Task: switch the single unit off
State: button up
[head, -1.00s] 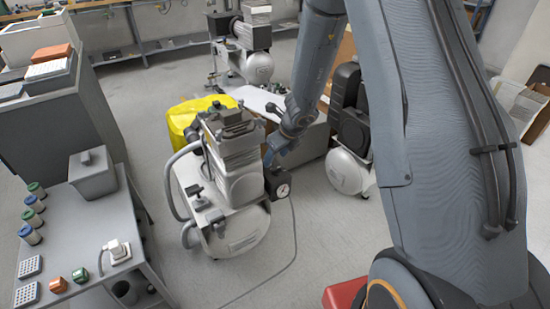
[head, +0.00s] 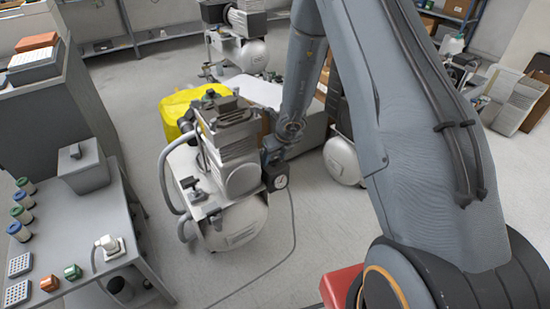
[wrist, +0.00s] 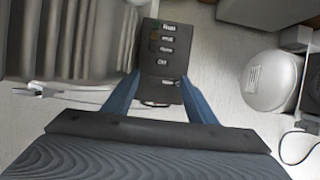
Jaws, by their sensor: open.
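The nearest compressor (head: 240,170), with a grey ribbed motor block above a white tank (head: 236,228), stands on the floor in the middle of the head view. In the wrist view the dark labelled panel (wrist: 166,62) shows several lines of small text, one seeming to read "Off". My gripper (wrist: 160,78) is open, its blue fingers on either side of the panel's lower part. I cannot tell whether they touch it. In the head view my gripper is mostly hidden by my wrist.
A yellow cover (head: 178,112) lies behind the compressor. Another compressor (head: 246,45) stands at the back, and one (head: 342,155) is partly hidden by my arm. A bench (head: 95,215) with jars is at left. A thin cable runs over the floor, which is otherwise clear in front.

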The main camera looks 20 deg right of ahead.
jog(key=c, duration=1.1)
